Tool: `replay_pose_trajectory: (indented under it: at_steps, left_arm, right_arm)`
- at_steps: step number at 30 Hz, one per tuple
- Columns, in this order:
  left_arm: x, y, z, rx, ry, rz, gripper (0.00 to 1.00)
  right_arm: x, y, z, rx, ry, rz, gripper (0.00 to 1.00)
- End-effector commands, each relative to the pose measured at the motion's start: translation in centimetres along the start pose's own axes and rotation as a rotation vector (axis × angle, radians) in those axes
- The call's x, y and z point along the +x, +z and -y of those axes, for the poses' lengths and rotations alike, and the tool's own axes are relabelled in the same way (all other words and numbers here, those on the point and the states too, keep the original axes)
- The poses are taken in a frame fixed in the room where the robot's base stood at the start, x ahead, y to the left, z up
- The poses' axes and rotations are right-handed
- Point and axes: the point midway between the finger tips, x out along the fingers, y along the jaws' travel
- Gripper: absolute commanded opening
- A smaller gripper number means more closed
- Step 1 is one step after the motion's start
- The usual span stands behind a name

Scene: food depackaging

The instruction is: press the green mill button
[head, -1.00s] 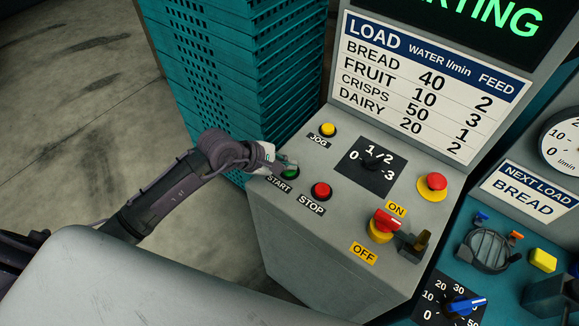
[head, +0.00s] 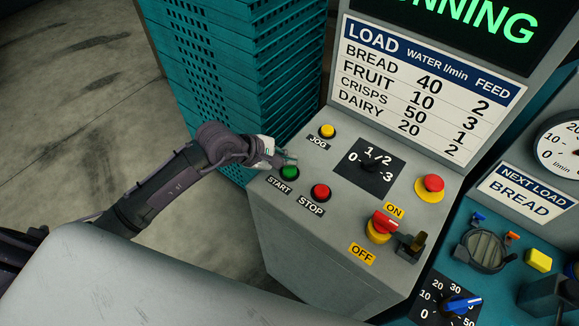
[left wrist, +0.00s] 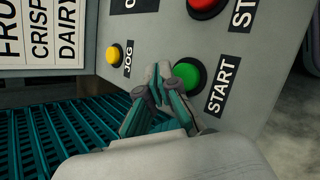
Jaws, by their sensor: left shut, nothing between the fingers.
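The green START button (head: 289,173) sits on the sloped grey control panel, left of the red STOP button (head: 320,192). It also shows in the left wrist view (left wrist: 189,74), partly covered by my gripper. My left gripper (head: 287,158) is shut and empty, just above and behind the green button in the head view. In the left wrist view its fingertips (left wrist: 158,80) overlap the button's edge; I cannot tell contact there, but the head view shows the whole button clear. The display (head: 470,20) reads green letters ending in "NNING". My right gripper is out of view.
The yellow JOG button (head: 327,131), feed dial (head: 370,166), red emergency button (head: 432,186) and red ON/OFF switch (head: 382,225) share the panel. Stacked teal crates (head: 240,80) stand behind my left arm. A teal panel with dials is at right.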

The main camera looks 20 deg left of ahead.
Motion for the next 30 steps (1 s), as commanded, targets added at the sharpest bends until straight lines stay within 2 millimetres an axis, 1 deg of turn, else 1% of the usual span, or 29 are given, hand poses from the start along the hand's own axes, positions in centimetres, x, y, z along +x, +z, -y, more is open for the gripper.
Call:
replay_pose_trajectory:
  at_steps: [1, 10, 30]
  left_arm:
    - [-0.6, 0.4, -0.5, 0.001, 0.001, 0.0, 0.0]
    - [-2.6, 1.9, -1.9, 0.001, 0.001, -0.001, 0.0]
    - [-2.7, 1.9, -1.9, 0.0, 0.0, 0.0, 0.0]
  right_arm:
    - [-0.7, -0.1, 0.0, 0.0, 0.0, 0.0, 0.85]
    - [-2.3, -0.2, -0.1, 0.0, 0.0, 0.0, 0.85]
    - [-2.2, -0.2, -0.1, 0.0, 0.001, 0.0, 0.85]
